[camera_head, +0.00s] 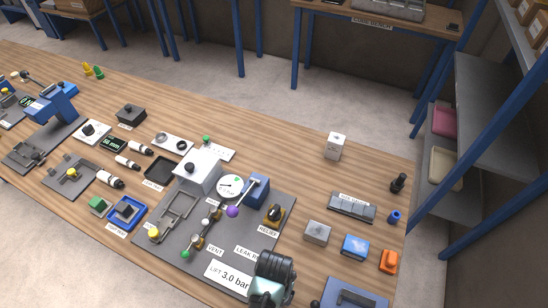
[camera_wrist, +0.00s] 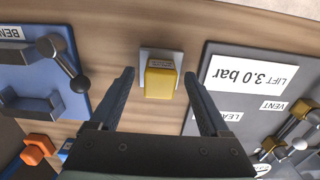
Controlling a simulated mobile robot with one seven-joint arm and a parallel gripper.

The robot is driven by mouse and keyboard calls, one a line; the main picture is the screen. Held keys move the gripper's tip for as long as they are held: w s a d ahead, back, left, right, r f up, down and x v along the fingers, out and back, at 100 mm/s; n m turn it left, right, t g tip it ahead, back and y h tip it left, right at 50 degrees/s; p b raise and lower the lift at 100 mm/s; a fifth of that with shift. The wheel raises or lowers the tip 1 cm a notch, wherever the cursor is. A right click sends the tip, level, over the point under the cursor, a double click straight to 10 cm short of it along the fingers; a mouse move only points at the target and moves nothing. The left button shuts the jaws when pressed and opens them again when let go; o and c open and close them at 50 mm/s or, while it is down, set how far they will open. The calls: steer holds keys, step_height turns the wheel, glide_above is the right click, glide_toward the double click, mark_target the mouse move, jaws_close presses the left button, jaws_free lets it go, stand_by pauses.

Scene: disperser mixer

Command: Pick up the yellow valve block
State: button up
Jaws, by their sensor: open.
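The yellow valve block (camera_wrist: 160,80) sits on a pale grey square pad on the wooden table in the wrist view. A small label is on its side. My gripper (camera_wrist: 159,75) is open, with one finger to the left of the block and one to the right. Bare wood shows between the block and each finger, and neither finger appears to touch it. In the head view my dark wrist covers the front of the table, and I cannot make out the block there.
The grey panel (camera_wrist: 225,110) marked "LIFT 3.0 bar" lies close to the right. A blue plate with a ball-ended lever (camera_wrist: 70,70) lies to the left. In the head view, a grey block (camera_head: 317,232), a blue block (camera_head: 355,247) and an orange block (camera_head: 388,260) stand to the right.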

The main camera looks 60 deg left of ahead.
jaws_close()
stand_by(0.3)
steer(key=shift+r, duration=0.1)
